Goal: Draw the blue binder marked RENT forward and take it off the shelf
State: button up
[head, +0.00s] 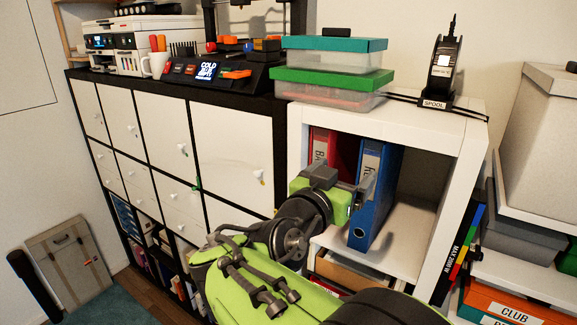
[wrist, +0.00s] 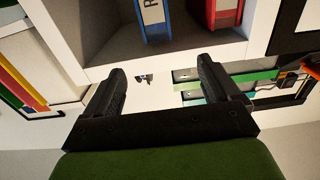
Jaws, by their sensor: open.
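The blue binder (head: 370,222) stands upright in the open white cubby, its spine facing out. Its white label shows only a first letter, seemingly R; the rest is hidden by my gripper. In the wrist view the blue binder (wrist: 156,24) is at the top, its label cut off by the frame. My gripper (head: 362,188) is in front of the spine in the head view. In the wrist view its two fingers (wrist: 162,70) are spread apart with nothing between them, and the binder is beyond the fingertips.
A red binder (head: 342,150) stands just left of the blue one; it also shows in the wrist view (wrist: 214,18). The cubby (head: 472,165) has free room right of the blue binder. Lidded boxes (head: 330,78) and a spool stand (head: 442,75) are on top.

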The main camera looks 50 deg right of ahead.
aim_at(372, 149)
jog(key=d+p, duration=0.2)
jog(key=d, duration=0.3)
jog(key=w+d+p, duration=0.1)
jog(key=d+p, duration=0.1)
jog(key=d, duration=0.3)
jog(key=d+p, duration=0.2)
jog(key=d, duration=0.3)
jog(key=shift+w+r, duration=0.1)
jog(key=shift+w, duration=0.25)
jog(key=shift+w+d, duration=0.1)
jog(key=shift+d, duration=0.3)
jog(key=shift+c, duration=0.4)
grip_shut()
jog(key=shift+a+f, duration=0.1)
jog(key=shift+f, duration=0.15)
